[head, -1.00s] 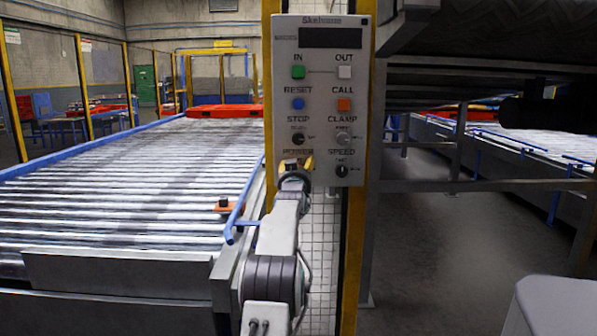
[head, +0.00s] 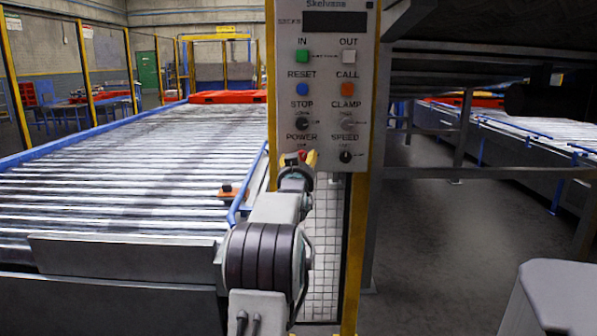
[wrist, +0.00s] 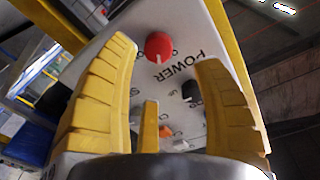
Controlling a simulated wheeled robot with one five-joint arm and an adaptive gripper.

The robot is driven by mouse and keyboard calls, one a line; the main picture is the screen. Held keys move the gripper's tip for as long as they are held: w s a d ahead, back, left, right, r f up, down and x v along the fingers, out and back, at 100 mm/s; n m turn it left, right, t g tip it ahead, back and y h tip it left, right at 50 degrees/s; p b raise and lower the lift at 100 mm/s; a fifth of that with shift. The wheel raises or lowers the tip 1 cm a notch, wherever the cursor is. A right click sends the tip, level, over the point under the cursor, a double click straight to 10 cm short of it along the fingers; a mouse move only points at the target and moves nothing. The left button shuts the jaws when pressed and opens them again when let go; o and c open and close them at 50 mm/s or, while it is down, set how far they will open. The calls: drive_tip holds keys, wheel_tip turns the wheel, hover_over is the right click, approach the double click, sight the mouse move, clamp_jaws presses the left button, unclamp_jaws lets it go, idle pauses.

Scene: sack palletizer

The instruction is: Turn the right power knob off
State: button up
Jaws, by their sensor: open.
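The red power knob (wrist: 159,46) shows in the wrist view beside the upside-down word POWER, with a pale mark on its lower edge. It lies between and beyond the tips of my gripper (wrist: 166,55). Its yellow fingers are spread, with nothing held between them. In the head view my gripper (head: 305,158) is just below the POWER label, at the lower left of the grey control panel (head: 325,100). Only a bit of red shows there, and the fingers hide most of the knob. I cannot tell whether they touch it.
The black speed knob (head: 345,156) is close to the right of my gripper, and the stop knob (head: 302,123) is above. A yellow post (head: 354,250) and wire mesh stand below the panel. A roller conveyor (head: 130,170) is on the left. Open floor (head: 430,250) lies right.

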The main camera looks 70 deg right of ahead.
drive_tip(key=shift+v, duration=2.3)
